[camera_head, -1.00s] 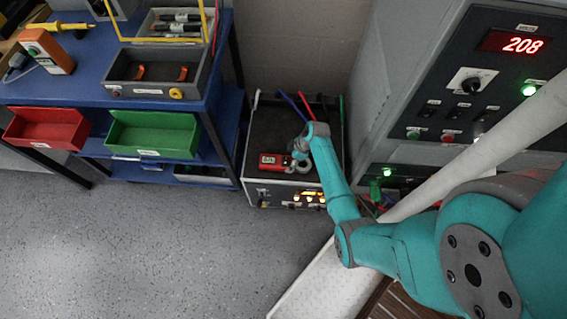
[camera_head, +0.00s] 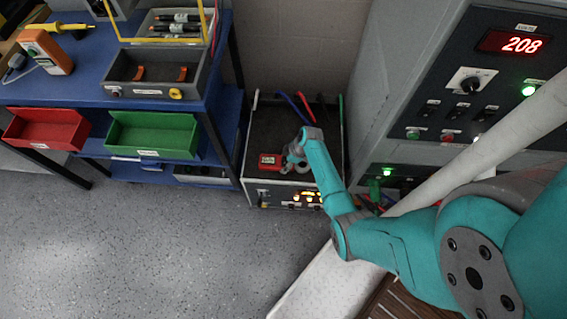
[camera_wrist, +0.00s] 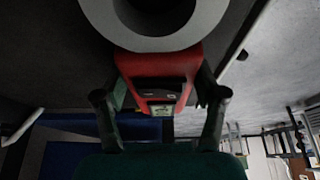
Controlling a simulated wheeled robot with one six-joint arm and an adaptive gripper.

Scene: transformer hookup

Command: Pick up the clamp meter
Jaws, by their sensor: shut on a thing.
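The clamp meter (camera_head: 269,161) is a red body with a light grey ring jaw, on or just above the dark top of the grey instrument box (camera_head: 262,120). I cannot tell whether it touches that top. In the wrist view the red clamp meter (camera_wrist: 160,80) sits between my two fingers, its grey ring toward the top edge. My gripper (camera_wrist: 160,100) is shut on the red body, one finger on each side. In the head view my gripper (camera_head: 290,160) is small and partly covers the meter.
A grey cabinet (camera_head: 400,80) with a red 208 display stands right of the box. A blue workbench (camera_head: 60,95) stands to the left with red (camera_head: 45,130) and green (camera_head: 152,136) bins. Coloured leads rise behind the box. Grey floor in front is clear.

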